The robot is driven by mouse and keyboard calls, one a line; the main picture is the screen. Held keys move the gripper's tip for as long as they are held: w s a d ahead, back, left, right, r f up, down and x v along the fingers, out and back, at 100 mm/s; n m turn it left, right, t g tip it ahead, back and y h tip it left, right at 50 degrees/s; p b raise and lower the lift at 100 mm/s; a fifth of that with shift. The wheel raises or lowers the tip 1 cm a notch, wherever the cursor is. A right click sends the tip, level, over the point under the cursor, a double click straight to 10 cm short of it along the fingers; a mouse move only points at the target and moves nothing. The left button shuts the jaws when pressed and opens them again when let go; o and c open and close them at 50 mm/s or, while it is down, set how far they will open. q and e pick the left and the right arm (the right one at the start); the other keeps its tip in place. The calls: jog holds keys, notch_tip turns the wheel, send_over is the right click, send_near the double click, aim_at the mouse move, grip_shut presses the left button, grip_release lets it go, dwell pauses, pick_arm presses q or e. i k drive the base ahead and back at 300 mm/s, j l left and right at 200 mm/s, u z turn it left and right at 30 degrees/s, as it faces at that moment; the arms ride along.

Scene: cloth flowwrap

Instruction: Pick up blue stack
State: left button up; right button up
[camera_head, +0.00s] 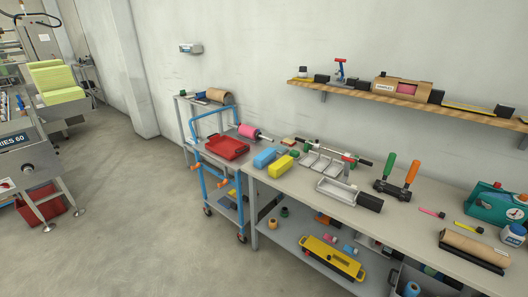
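A blue block-like stack (264,157) lies on the left end of the grey workbench (305,188). A yellow stack (280,167) of similar shape lies just to its right and nearer the front edge. The picture is too small to show single layers in either one. Neither of my grippers is in view, and nothing touches the blue stack from above.
A blue-framed cart (204,180) with a red tray (227,147) stands left of the bench. Metal holders (327,163) and tools crowd the bench to the right. A machine with a yellow-green stack (57,82) stands far left. The floor (130,210) between is clear.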

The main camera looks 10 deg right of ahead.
aim_at(265, 157)
jog(key=i+z, duration=0.1)
jog(key=i, duration=0.45)
jog(key=i+j+z, duration=0.1)
jog(key=i, duration=0.4)
jog(key=i+j+z, duration=0.1)
jog(key=i, duration=0.45)
